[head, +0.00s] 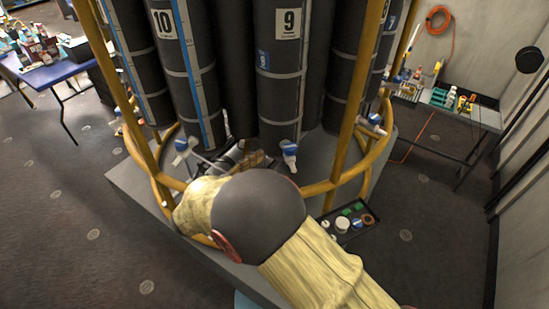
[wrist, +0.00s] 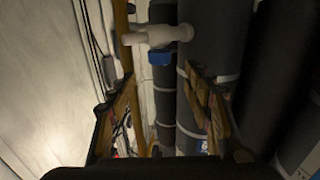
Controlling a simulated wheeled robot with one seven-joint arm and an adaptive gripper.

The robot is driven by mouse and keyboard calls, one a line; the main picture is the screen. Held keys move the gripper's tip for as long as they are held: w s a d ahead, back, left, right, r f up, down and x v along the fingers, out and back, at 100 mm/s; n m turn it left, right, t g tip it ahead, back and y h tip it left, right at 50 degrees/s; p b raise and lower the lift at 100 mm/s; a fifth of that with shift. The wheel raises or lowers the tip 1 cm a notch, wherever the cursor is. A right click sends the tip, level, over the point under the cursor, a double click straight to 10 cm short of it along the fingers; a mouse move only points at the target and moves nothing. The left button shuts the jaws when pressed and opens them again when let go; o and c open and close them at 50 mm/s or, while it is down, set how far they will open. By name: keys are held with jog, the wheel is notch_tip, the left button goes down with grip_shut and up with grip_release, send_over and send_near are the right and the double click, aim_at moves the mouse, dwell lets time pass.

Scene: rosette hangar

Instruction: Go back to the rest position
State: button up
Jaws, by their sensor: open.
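My arm reaches over the rosette's lower ring, and my gripper (head: 243,160) is at the foot of the dark bottles, partly hidden by my own arm. In the wrist view my gripper (wrist: 160,108) is open, its two fingers wide apart with nothing held between them. A white valve with a blue part (wrist: 160,42) lies ahead of the fingers, apart from them. In the head view, bottle 9 (head: 281,75) and bottle 10 (head: 185,70) stand upright. A blue and white valve (head: 289,152) is under bottle 9, right of my gripper. Another blue and white valve (head: 181,150) is to the left.
Yellow frame posts (head: 350,100) and a yellow ring (head: 318,188) surround the bottles close to my arm. A black tray (head: 367,230) with small items sits at the right. A blue table (head: 55,72) stands far left, a workbench (head: 480,115) far right. The floor (head: 60,215) is open at left.

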jog(key=shift+s+a, duration=0.3)
jog(key=shift+s, duration=0.05)
dwell(0.3)
